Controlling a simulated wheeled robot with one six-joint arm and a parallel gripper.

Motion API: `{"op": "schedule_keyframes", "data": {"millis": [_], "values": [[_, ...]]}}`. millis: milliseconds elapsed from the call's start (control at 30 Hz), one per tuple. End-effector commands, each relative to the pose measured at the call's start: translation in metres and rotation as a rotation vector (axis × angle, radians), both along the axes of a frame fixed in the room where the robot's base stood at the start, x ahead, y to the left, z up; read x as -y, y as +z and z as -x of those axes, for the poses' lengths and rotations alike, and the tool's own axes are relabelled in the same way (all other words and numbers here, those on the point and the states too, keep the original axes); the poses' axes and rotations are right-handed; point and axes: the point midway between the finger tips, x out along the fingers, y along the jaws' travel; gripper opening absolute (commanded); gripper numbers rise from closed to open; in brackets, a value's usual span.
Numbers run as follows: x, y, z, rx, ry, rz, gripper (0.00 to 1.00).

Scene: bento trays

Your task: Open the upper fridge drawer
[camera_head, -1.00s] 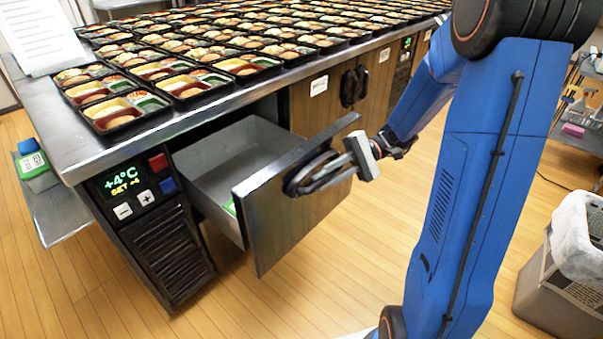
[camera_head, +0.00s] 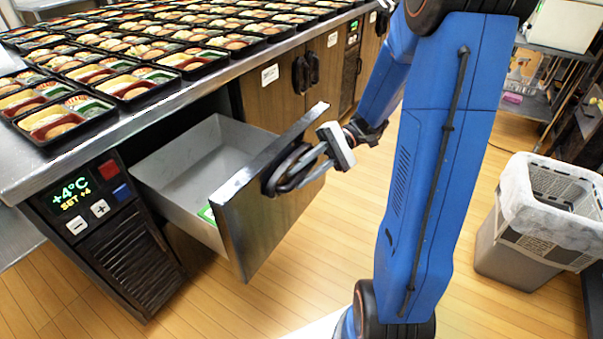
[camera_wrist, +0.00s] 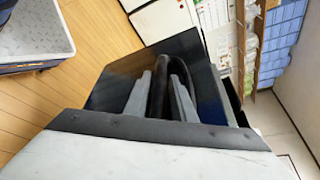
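The upper fridge drawer (camera_head: 180,160) is pulled well out from the steel counter in the head view. Its inside is light grey, and part of a green item (camera_head: 207,214) shows near the front. The dark front panel (camera_head: 245,225) carries a thick dark loop handle (camera_head: 283,172). My gripper (camera_head: 300,168) is at this handle, with its fingers on either side of the bar. In the wrist view, the handle (camera_wrist: 158,92) stands between my two grey fingers, which look closed around it. Exact finger contact is hard to make out.
Bento trays (camera_head: 120,80) cover the counter top. A control panel (camera_head: 95,200) reading +4°C is left of the drawer. A grey bin with a white liner (camera_head: 515,255) stands at the right. Wooden floor (camera_head: 260,310) is clear in front of the drawer.

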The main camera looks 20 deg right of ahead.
Motion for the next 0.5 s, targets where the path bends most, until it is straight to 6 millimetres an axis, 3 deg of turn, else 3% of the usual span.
{"op": "schedule_keyframes", "data": {"millis": [267, 500], "values": [[0.002, 0.000, 0.000, 0.000, 0.000, 0.000, 0.23], [0.029, 0.006, -0.008, -0.001, -0.003, -0.001, 0.23]]}}
